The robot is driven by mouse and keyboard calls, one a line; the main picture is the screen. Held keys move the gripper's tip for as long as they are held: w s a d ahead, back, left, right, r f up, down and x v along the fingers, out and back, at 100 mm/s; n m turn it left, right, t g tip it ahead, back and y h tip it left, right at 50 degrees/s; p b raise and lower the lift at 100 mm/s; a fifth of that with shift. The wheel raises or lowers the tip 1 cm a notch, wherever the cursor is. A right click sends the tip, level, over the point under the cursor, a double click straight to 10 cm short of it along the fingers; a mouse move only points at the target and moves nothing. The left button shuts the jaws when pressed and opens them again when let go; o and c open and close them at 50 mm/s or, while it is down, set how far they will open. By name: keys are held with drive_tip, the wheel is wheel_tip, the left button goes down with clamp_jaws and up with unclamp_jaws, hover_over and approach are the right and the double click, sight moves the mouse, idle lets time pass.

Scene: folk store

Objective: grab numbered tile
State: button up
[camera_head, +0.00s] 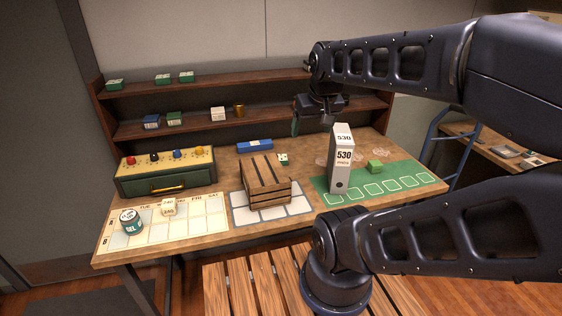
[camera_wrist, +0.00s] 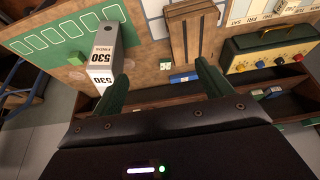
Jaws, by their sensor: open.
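A small white tile with a green side and dark marks (camera_head: 283,159) lies on the table behind the wooden crate. It also shows in the wrist view (camera_wrist: 165,66), between and beyond my fingertips. A cream block with printed digits (camera_head: 168,208) sits on the calendar sheet at the left; its number is too small to read surely. My gripper (camera_head: 296,127) hangs above the back of the table, near the rear shelf. In the wrist view my gripper (camera_wrist: 160,74) is open, with nothing between its two green fingers.
A tall white binder marked 530 (camera_head: 343,160) stands on the green mat (camera_head: 403,183), right of the tile. The slatted wooden crate (camera_head: 265,183) stands in front of the tile. A blue box (camera_head: 254,145) lies behind it. Shelves (camera_head: 220,128) run along the back.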

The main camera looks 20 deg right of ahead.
drive_tip(key=shift+w, duration=0.15)
drive_tip(key=n+g+h, duration=0.4)
drive_tip(key=n+g, duration=0.2)
drive_tip(key=n, duration=1)
hover_over(281, 157)
drive_tip(key=w+a, duration=0.1)
drive_tip(key=a, duration=0.3)
wheel_tip(281, 157, down, 24)
drive_tip(key=x, duration=0.9)
drive_tip(key=shift+w+d+f, duration=0.1)
drive_tip(key=shift+d+f, duration=0.2)
drive_tip(key=shift+d, duration=0.05)
drive_tip(key=c, duration=1.1)
drive_tip(key=shift+c, duration=0.2)
